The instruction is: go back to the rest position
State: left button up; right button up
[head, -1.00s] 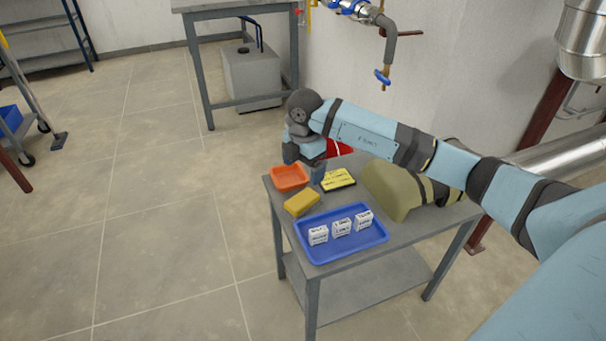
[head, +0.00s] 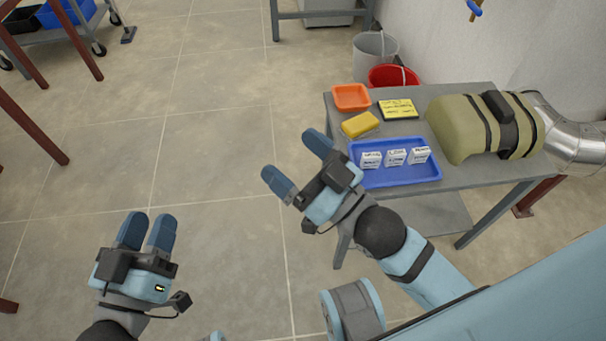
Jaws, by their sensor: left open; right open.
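My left gripper (head: 146,232) is at the lower left, above the bare floor, with its two blue fingers a little apart and nothing between them. My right gripper (head: 299,163) is near the middle, left of the small grey table (head: 470,173). Its blue fingers are spread wide and empty. It looks close to the table's left edge in the picture, but I see no contact.
On the table are a blue tray (head: 400,179) with three white labelled boxes, a yellow sponge (head: 360,124), an orange tray (head: 351,97), a yellow labelled pad (head: 397,109) and an olive padded cover (head: 457,132). Red (head: 394,76) and grey (head: 375,46) buckets stand behind.

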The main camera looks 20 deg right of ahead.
jog(key=shift+s+d+f+m+g+h, duration=0.1)
jog(key=shift+s+f+m+g+h, duration=0.65)
jog(key=shift+s+f+g, duration=0.35)
pick_arm(q)
jog(key=shift+w+a+r, duration=0.1)
notch_tip(320, 180, up, 7)
jog(key=a+g+y+p, duration=0.2)
jog(key=a+y+p, duration=0.1)
jog(key=p, duration=1.8)
pick_arm(e)
notch_tip(320, 180, up, 7)
jog(key=d+g+h, duration=0.2)
jog(key=d+h, duration=0.1)
pick_arm(q)
jog(key=s+a+r+g+y+p, duration=0.1)
jog(key=s+a+g+y+p, duration=0.2)
jog(key=p, duration=1.5)
jog(key=shift+s+a+r+g, duration=0.15)
jog(key=shift+s+a+g, duration=0.25)
jog(key=shift+s+a, duration=0.45)
pick_arm(e)
jog(key=s+d+r+g+h, duration=0.1)
jog(key=s+d+g+h, duration=0.2)
jog(key=s+d, duration=0.1)
jog(key=shift+s+d+r, duration=0.15)
jog(key=shift+d+r, duration=0.05)
jog(key=shift+d, duration=0.35)
